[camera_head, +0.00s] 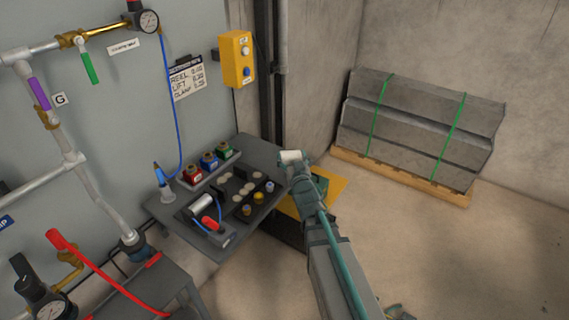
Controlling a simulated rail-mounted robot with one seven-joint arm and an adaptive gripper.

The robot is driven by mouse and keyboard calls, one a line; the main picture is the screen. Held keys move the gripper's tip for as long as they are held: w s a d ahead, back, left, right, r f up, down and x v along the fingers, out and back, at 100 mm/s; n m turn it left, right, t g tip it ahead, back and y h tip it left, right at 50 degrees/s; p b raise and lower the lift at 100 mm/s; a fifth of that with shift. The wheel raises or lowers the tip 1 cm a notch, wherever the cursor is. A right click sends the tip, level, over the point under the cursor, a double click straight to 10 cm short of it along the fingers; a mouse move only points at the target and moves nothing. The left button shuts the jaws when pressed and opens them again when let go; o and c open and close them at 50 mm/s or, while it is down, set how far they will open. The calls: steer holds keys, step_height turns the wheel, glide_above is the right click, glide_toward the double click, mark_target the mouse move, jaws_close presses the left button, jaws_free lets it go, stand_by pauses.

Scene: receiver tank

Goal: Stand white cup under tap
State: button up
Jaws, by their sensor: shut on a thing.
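The white cup (290,156) shows as a small pale cylinder at the end of my arm, above the right edge of the dark bench (255,150). My gripper (294,164) is shut on it, and the cup looks tipped over. The fingers are small and partly merge with the cup. Several lever valves are on the wall pipes at the left: one with a green lever (89,68), one with a purple lever (39,93) and one with a red lever (62,240). I cannot tell which is the tap.
The bench holds a tray of red, blue and green blocks (209,161), a silver cylinder (202,204), a red-handled tool (211,224) and several discs. A blue hose (165,90) hangs at its left. Strapped grey slabs (420,125) lie on a pallet at right. Open floor is at lower right.

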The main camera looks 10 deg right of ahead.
mark_target(285, 159)
steer(key=w+a+f+b, duration=0.2)
steer(key=b, duration=0.1)
steer(key=shift+f, duration=0.15)
steer(key=shift+b, duration=0.3)
steer(key=shift+f, duration=0.15)
steer(key=o, duration=1.2)
